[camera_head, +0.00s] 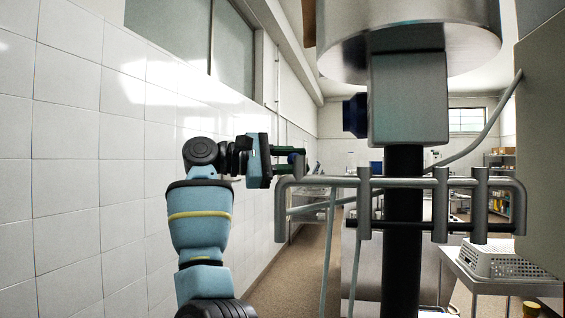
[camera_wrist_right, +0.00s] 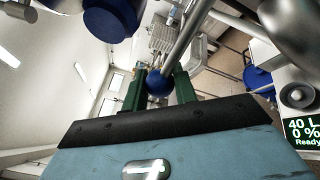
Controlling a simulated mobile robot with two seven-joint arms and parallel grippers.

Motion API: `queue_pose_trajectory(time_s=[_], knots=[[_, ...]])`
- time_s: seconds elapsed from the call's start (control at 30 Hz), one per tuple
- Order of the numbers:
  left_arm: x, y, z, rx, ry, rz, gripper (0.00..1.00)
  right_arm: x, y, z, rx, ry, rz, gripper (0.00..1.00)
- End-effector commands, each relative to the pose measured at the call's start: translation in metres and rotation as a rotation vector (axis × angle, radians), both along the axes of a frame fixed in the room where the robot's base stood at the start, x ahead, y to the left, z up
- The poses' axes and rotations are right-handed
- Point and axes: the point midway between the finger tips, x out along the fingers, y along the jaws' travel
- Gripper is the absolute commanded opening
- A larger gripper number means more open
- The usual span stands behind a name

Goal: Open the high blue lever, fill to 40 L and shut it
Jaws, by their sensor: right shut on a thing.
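My right gripper (camera_head: 298,156) reaches in beside the tall machine, its green fingers level with the horizontal pipes. In the right wrist view its fingers (camera_wrist_right: 159,88) are shut on the blue ball (camera_wrist_right: 158,82) at the end of a metal lever rod (camera_wrist_right: 188,40). The rod runs from the ball towards the upper right. A display (camera_wrist_right: 302,133) at the right edge of the wrist view reads "40 L", "0 %" and "Ready". My left gripper is not in view.
A dark blue knob (camera_head: 354,115) sticks out of a grey box (camera_head: 408,100) above the pipe rack (camera_head: 400,182). A black column (camera_head: 403,220) stands behind the pipes. A white tiled wall (camera_head: 90,150) is close on the left. A perforated basket (camera_head: 500,262) sits on a table at right.

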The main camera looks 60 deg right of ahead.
Motion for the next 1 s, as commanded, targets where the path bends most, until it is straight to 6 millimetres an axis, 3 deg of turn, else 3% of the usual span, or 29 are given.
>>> queue_pose_trajectory(time_s=[0.17,0.4,1.0], knots=[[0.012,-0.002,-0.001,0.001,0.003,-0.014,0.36,-0.01,-0.007,0.001,-0.003,0.01,-0.126,0.0],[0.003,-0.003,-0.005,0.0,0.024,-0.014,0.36,-0.023,-0.012,0.001,-0.002,0.009,-0.248,0.0],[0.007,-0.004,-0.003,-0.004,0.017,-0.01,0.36,-0.029,-0.013,0.0,-0.002,0.006,-0.316,0.0]])
